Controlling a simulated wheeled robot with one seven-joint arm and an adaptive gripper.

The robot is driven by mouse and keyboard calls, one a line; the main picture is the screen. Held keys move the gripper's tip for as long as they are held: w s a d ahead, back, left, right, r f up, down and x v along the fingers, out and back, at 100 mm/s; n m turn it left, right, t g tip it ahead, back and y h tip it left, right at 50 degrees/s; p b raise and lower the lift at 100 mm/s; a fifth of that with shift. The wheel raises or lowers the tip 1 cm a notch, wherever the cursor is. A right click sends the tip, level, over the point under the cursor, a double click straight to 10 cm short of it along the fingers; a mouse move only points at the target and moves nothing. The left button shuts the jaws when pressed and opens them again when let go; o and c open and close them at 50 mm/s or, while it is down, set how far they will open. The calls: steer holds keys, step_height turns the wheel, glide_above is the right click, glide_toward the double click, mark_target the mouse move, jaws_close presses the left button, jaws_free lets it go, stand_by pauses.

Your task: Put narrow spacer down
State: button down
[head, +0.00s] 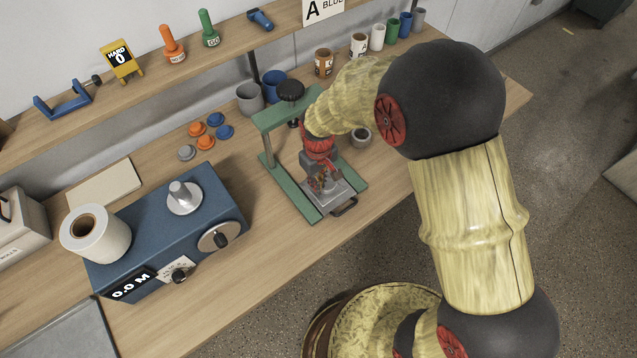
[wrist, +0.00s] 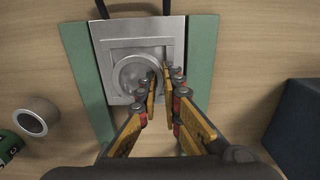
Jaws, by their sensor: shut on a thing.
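My gripper (head: 322,186) reaches down inside the green press frame (head: 268,143), over its grey metal plate (head: 347,193). In the wrist view my fingertips (wrist: 163,76) are close together above the right side of a round raised ring (wrist: 131,74) on the metal plate (wrist: 150,27). My gripper is shut on a thin thing, taken to be the narrow spacer; the fingers hide nearly all of it. I cannot tell whether it touches the plate.
A blue machine (head: 135,233) with a white roll (head: 95,236) stands left of the press. Orange and blue discs (head: 215,119) lie behind it. A grey cup (wrist: 36,117) stands beside the press.

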steer(key=shift+f+b, duration=0.3)
steer(key=shift+f, duration=0.3)
steer(key=c, duration=2)
jaws_free()
step_height(320, 180, up, 14)
steer(key=p, duration=0.2)
steer(key=shift+f+p, duration=0.25)
steer(key=shift+p, duration=0.1)
steer(key=s+d+r+m+t, duration=0.2)
steer(key=s+d+r, duration=0.35)
steer(key=r, duration=0.35)
steer(key=s+d+r+m+t, duration=0.25)
steer(key=s+d+r, duration=0.35)
steer(key=r, duration=0.4)
steer(key=s+d, duration=0.1)
steer(key=s, duration=0.1)
steer(key=s+d+r+m, duration=0.1)
steer(key=s+d, duration=0.1)
steer(key=s+d+r+m+t, duration=0.1)
steer(key=s+d, duration=0.1)
steer(key=s, duration=0.1)
steer(key=shift+r, duration=0.15)
